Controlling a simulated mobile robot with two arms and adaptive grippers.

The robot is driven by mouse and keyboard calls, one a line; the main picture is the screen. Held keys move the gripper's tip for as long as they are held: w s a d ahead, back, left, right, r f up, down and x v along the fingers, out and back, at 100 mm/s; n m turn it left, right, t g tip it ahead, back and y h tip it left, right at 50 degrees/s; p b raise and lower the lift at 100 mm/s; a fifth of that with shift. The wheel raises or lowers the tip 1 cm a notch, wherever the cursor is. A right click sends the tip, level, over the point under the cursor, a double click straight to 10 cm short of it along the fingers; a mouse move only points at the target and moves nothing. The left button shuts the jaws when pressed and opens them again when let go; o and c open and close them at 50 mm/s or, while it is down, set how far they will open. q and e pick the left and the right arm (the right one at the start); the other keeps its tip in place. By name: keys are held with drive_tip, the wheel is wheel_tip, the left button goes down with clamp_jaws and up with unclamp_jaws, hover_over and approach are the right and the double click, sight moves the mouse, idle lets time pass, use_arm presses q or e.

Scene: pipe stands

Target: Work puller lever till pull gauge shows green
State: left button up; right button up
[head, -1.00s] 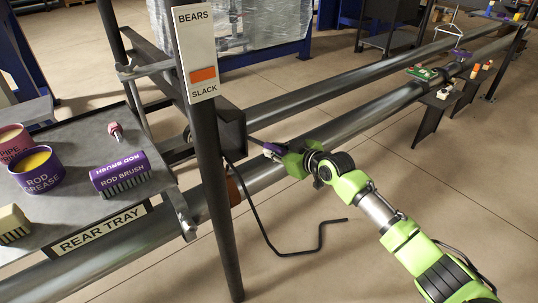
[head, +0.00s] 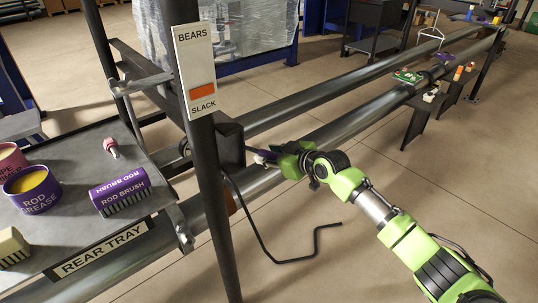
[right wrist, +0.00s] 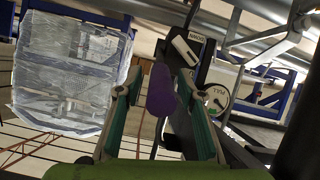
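The purple lever grip (right wrist: 162,90) sits between the two fingers of my right gripper (right wrist: 160,88) in the right wrist view. The fingers stand apart, and a narrow gap shows on the grip's left side. In the head view my right gripper (head: 274,157) is beside a dark box (head: 230,145) behind the post; the lever is mostly hidden there. The round white pull gauge (right wrist: 216,100), lettered PULL, is right of the fingers; its reading is too small to tell. A BEARS/SLACK sign (head: 194,68) has an orange marker near SLACK. My left gripper is not visible.
A dark post (head: 215,210) stands left of my right gripper. The rear tray (head: 60,220) holds a rod brush (head: 120,190) and tins. Long pipes (head: 350,125) run behind my right arm. A bent black rod (head: 268,238) hangs low. Floor at the right is clear.

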drive_tip(key=shift+d+f, duration=0.1)
drive_tip(key=shift+s+d, duration=0.15)
drive_tip(key=shift+s, duration=0.1)
drive_tip(key=v, duration=1.1)
drive_tip(key=shift+s+r, duration=0.15)
drive_tip(key=shift+r, duration=0.15)
drive_tip(key=shift+f, duration=0.1)
